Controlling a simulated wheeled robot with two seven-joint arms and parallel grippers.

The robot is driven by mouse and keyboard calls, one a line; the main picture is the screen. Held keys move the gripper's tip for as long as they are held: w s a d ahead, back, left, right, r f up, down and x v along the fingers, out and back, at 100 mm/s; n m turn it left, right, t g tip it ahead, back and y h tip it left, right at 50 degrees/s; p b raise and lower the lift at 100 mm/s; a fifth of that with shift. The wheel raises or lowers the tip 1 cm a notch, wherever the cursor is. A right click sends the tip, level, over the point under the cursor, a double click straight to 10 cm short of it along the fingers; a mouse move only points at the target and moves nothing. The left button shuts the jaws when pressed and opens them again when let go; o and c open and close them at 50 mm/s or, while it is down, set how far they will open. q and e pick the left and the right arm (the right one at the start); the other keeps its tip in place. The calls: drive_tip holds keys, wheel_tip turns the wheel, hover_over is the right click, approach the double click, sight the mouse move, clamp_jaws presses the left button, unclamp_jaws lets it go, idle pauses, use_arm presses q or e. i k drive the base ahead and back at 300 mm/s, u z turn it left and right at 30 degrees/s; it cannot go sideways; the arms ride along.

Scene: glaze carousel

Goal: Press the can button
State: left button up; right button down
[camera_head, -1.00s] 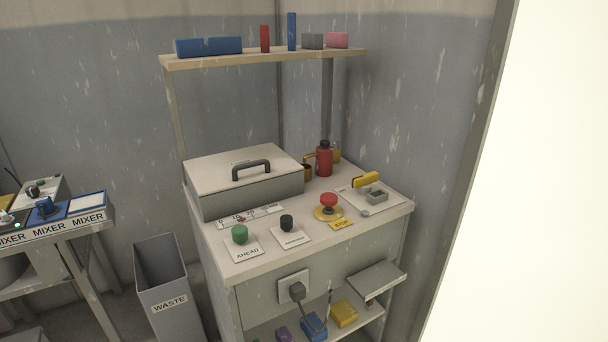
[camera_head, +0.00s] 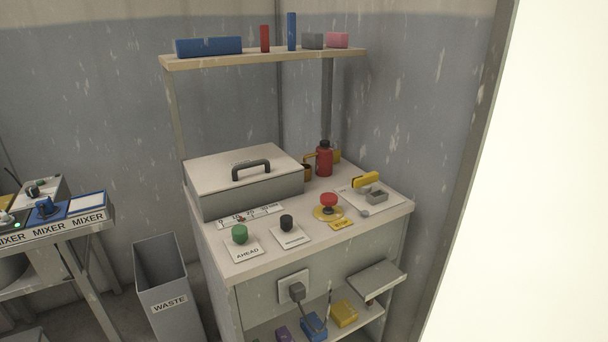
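No button with a readable "can" label shows in the head view. On the cabinet top (camera_head: 220,254) a green button (camera_head: 240,234) stands on a plate marked AHEAD. A black button (camera_head: 287,222) stands on a second plate to its right, whose label is too small to read surely. A red mushroom button (camera_head: 328,200) on a yellow base has a yellow STOP tag (camera_head: 341,224) in front of it. Neither of my grippers is in view.
A lidded grey box (camera_head: 250,193) with a black handle sits behind the buttons. A red bottle (camera_head: 324,161) stands at the back. A WASTE bin (camera_head: 164,282) stands left of the cabinet, and the MIXER table (camera_head: 60,232) is farther left. A shelf (camera_head: 265,57) hangs above.

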sight(324, 143)
drive_tip(key=z, duration=0.95)
drive_tip(key=i, duration=0.8)
drive_tip(key=u, duration=2.15)
